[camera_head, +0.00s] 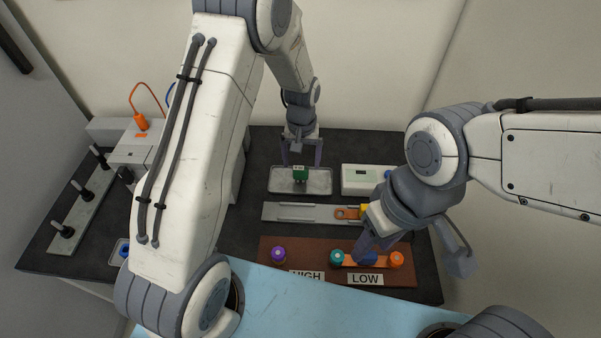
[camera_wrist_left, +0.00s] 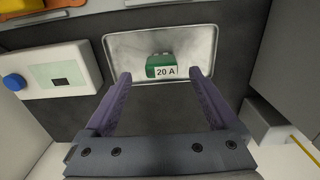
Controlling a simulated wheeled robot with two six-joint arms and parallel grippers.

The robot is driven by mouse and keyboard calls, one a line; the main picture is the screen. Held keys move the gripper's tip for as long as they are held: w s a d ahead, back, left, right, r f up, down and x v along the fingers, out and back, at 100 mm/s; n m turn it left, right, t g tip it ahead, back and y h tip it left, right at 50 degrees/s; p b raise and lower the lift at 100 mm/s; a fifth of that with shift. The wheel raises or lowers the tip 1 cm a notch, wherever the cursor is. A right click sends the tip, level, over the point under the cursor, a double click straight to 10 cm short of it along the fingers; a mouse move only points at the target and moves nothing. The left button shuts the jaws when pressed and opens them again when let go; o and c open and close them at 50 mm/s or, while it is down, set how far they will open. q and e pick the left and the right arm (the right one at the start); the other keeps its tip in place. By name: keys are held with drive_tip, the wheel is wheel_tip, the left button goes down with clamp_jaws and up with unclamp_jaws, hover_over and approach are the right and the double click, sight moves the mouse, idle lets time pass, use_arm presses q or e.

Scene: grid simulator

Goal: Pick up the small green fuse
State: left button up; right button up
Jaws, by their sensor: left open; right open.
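The small green fuse (camera_head: 300,174) sits in a shallow metal tray (camera_head: 283,186) near the back of the dark bench. In the left wrist view the fuse (camera_wrist_left: 161,62) is a green block with a white "20 A" label, and the tray (camera_wrist_left: 200,44) lies around it. My left gripper (camera_head: 301,160) is above the tray, its fingers open to either side of the fuse and not visibly touching it. It also shows in the left wrist view (camera_wrist_left: 163,82). My right gripper (camera_head: 415,250) is at the front right by the brown board, partly hidden by its wrist.
A white box (camera_head: 362,177) with a small display stands right of the tray. A grey rail (camera_head: 290,212) lies in front. The brown board (camera_head: 270,255) carries coloured knobs and "HIGH" and "LOW" labels.

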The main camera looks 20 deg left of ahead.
sight(301, 168)
use_arm(q)
wheel_tip(301, 168, down, 5)
drive_tip(key=shift+a+f+p, duration=0.1)
drive_tip(key=shift+f+p, duration=0.05)
drive_tip(key=shift+p, duration=0.4)
drive_tip(key=c, duration=1.4)
